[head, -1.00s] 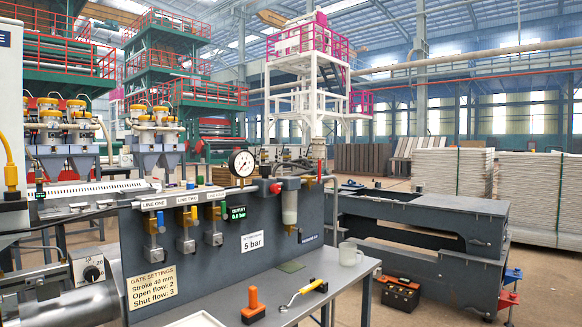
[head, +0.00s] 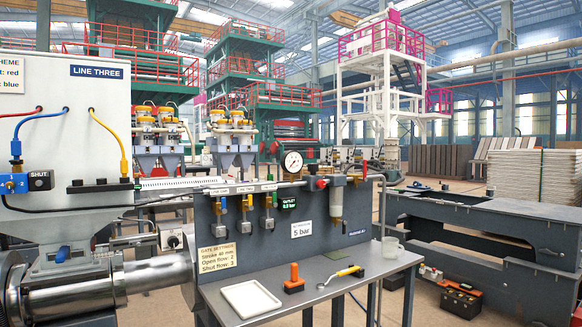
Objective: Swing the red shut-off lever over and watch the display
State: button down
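A grey panel (head: 262,228) stands along the back of a workbench. A small red upright piece (head: 364,169), which looks like the shut-off lever, shows at the panel's top right end by the pipe; its exact setting is too small to tell. A rounder red part (head: 320,183) sits left of it. The small black display (head: 287,203) with green digits is on the panel, reading outlet pressure in bar; the figure looks like 6 point something. A round white dial gauge (head: 293,161) stands above it. My gripper is not in view.
A LINE THREE cabinet (head: 75,140) and a metal barrel (head: 150,275) stand at left. A dark frame (head: 480,235) and a toolbox (head: 461,302) are at right.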

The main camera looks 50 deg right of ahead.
aim_at(365, 179)
jog(key=z, duration=0.1)
jog(key=k, duration=0.15)
jog(key=u, duration=1.65)
jog(key=k, duration=1.65)
jog(key=z, duration=4.75)
jog(key=i, duration=0.1)
jog(key=u, duration=2.55)
jog(key=i, duration=0.6)
jog(key=u, duration=0.3)
jog(key=k, duration=0.35)
jog(key=u, duration=0.35)
